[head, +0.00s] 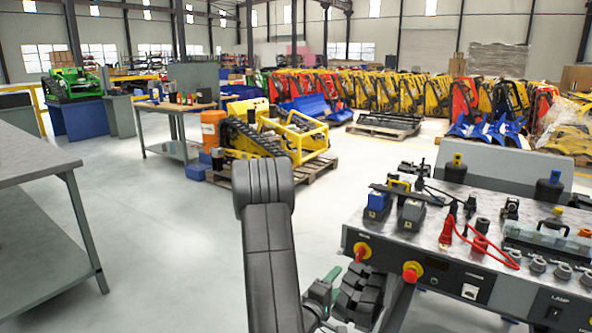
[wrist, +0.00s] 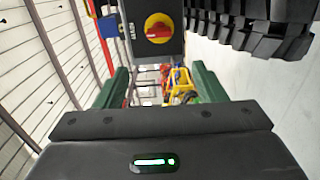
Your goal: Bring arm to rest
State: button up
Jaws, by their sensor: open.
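My gripper (head: 322,293) is low in the middle of the head view, partly hidden behind my dark arm link. It is beside the left end of the test bench (head: 470,215). In the wrist view its two green fingers stand apart, with nothing held between them (wrist: 160,88). A black ribbed rubber track piece (head: 360,295) is close to the gripper's right in the head view. The track piece also fills the upper right of the wrist view (wrist: 250,30). A red rotary switch on a yellow plate (wrist: 158,28) shows beyond the fingers.
The bench carries red cables (head: 480,240) and red and yellow knobs (head: 411,272). A grey table (head: 30,165) stands at the left. A yellow tracked carrier (head: 255,140) is on a pallet ahead. The floor (head: 170,240) left of my arm is clear.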

aim_at(357, 256)
jog(key=w+d+m+b, duration=0.2)
jog(key=w+m, duration=0.1)
jog(key=m, duration=0.2)
jog(key=w+d+m+b, duration=0.3)
jog(key=w+m, duration=0.1)
jog(key=w+d+m+b, duration=0.2)
jog(key=w+d+m, duration=0.1)
jog(key=w+m, duration=0.1)
jog(key=shift+w+r+m, duration=0.1)
jog(key=shift+r+m, duration=0.05)
jog(key=shift+m, duration=0.65)
jog(key=m+b, duration=0.2)
jog(key=shift+d+m, duration=0.1)
jog(key=shift+m, duration=0.3)
jog(key=shift+r+m, duration=0.1)
jog(key=shift+m, duration=0.3)
jog(key=shift+r, duration=0.1)
